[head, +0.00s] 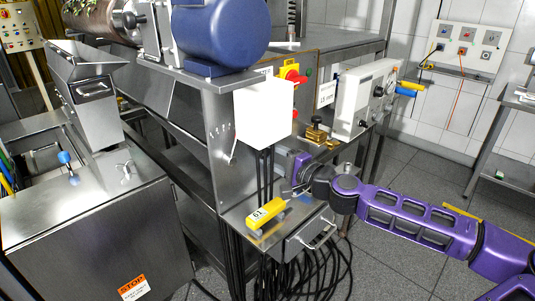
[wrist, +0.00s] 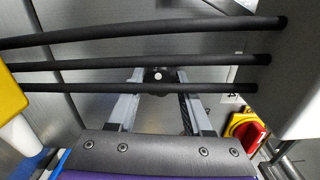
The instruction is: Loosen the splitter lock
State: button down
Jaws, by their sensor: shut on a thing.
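My gripper (wrist: 159,77) reaches past several black cables towards a steel panel (wrist: 105,75) in the wrist view. Its two grey fingers are shut on a small dark round knob (wrist: 158,82) with a bright centre, seemingly the splitter lock. The fingertips lie on either side of it, and a cable crosses just below. In the head view my purple wrist is beside the hanging cables, under the white box (head: 264,113); the fingertips and the knob are hidden there. A small lever (head: 233,155) with scale marks shows on the panel's outer face.
Black cables (head: 266,175) hang close around my gripper. A yellow-handled block (head: 265,214) lies on the shelf above a drawer (head: 310,237). A grey control box (head: 362,98) stands at right.

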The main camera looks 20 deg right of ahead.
dwell(0.3)
jog(key=shift+c, duration=1.6)
grip_release()
jog(key=shift+s, duration=0.1)
jog(key=v, duration=1.7)
jog(key=shift+p, duration=0.4)
jog(key=shift+s, duration=0.1)
